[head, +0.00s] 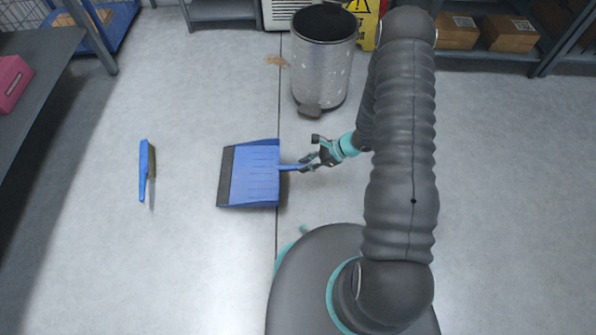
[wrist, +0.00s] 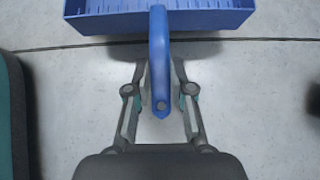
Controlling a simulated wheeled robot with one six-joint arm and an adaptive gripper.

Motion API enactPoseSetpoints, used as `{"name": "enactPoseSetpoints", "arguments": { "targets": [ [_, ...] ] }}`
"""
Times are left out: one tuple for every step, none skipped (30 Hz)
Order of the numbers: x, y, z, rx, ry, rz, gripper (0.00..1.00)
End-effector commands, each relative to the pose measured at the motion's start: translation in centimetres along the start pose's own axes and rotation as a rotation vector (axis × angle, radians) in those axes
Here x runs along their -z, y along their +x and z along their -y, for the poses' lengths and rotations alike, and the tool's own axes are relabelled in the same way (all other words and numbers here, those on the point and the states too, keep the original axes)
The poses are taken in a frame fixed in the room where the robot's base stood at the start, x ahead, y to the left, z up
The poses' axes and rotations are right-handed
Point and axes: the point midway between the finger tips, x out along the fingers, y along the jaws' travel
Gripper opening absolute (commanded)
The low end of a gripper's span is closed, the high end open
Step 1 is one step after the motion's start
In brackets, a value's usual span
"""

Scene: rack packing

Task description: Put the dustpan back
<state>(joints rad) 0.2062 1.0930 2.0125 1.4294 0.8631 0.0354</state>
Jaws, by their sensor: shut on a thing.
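The blue dustpan (head: 254,174) is in the middle of the head view, its dark lip facing left and its handle pointing right. My gripper (head: 308,163) is shut on the handle. In the wrist view the dustpan's pan (wrist: 120,18) is at the top, and its handle (wrist: 160,60) runs down between the two fingers of my gripper (wrist: 160,75). Whether the pan touches the floor or hangs just above it, I cannot tell. A blue hand brush (head: 144,170) with brown bristles is apart from it, to the left.
A metal pedal bin (head: 322,65) stands behind the dustpan. A yellow sign (head: 365,20) is beyond it. A grey table (head: 40,60) with a pink box (head: 12,80) is at the left. Shelves with cardboard boxes (head: 508,34) are at the back right.

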Motion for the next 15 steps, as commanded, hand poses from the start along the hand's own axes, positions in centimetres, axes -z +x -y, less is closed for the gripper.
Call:
{"name": "enactPoseSetpoints", "arguments": {
  "targets": [
    [-0.1,1.1,0.1,-0.003,-0.001,0.001,0.00],
    [-0.2,1.5,0.2,-0.003,-0.001,0.001,0.00],
    [-0.3,2.0,0.4,-0.002,-0.001,0.001,0.00],
    [-0.3,2.3,0.5,-0.001,-0.001,0.001,0.00],
    [-0.4,2.5,0.6,-0.001,-0.001,0.001,0.00],
    [-0.4,2.8,0.6,-0.001,-0.001,0.001,0.00],
    [-0.5,2.9,0.7,0.000,-0.001,0.001,0.00],
    [-0.4,3.0,0.7,0.000,0.000,0.001,0.00],
    [-0.3,3.1,0.7,0.000,0.000,0.001,0.00],
    [-0.2,3.3,0.7,0.000,0.001,0.001,0.00],
    [0.0,3.5,0.7,0.000,0.001,0.001,0.00],
    [0.3,3.7,0.6,0.000,0.001,0.001,0.00],
    [0.6,4.0,0.6,-0.001,0.001,0.001,0.00],
    [1.0,4.2,0.6,-0.001,0.001,0.001,0.00],
    [1.4,4.7,0.6,-0.001,0.001,0.001,0.00]
  ]
}}
